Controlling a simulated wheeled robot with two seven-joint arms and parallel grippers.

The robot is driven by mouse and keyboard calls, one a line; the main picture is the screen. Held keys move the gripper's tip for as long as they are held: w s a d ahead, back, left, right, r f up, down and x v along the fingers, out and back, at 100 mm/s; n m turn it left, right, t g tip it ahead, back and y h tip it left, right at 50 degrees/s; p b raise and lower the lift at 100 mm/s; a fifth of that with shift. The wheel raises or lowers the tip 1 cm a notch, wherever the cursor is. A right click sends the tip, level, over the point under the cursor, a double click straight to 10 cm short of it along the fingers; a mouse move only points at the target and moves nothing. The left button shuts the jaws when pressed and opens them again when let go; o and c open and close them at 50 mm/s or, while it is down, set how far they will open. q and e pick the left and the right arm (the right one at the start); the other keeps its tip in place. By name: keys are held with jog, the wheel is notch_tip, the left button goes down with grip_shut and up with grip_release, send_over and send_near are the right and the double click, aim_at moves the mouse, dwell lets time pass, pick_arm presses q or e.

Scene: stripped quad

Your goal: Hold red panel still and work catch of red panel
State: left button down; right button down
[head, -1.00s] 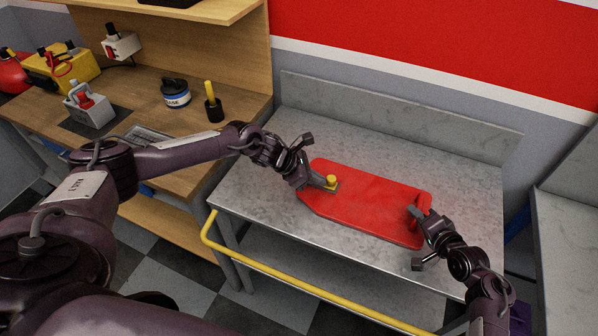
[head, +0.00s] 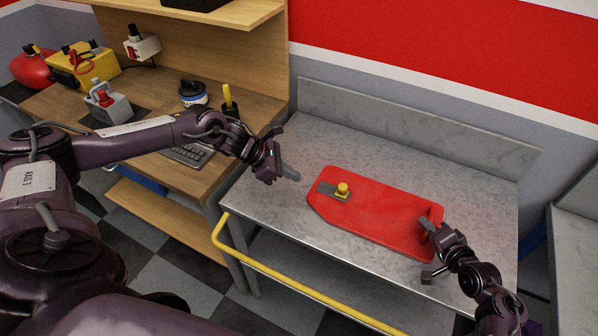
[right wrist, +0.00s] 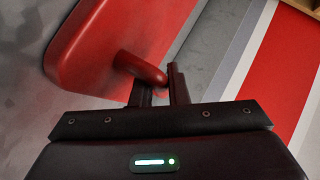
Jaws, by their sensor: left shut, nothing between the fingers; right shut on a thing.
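The red panel (head: 375,212) lies flat on the grey metal bench. Its catch (head: 341,190), a yellow knob on a small grey plate, sits near the panel's left end. My left gripper (head: 292,175) is shut and empty, above the bench to the left of the panel and apart from the catch. My right gripper (head: 432,226) is shut on the red handle at the panel's right end. In the right wrist view the handle (right wrist: 140,68) goes between the fingers of the right gripper (right wrist: 158,88), with the panel (right wrist: 105,45) beyond.
The metal bench (head: 300,140) is bare around the panel and has a raised back edge. A yellow rail (head: 290,284) runs along its front. At left, a wooden workbench holds a keyboard (head: 188,154), a grey device with a red part (head: 105,103), a tin (head: 193,93) and a yellow case (head: 82,66).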

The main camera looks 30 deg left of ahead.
jog(key=shift+d, duration=0.1)
dwell(0.3)
jog(key=c, duration=1.3)
grip_release()
jog(key=shift+s, duration=0.1)
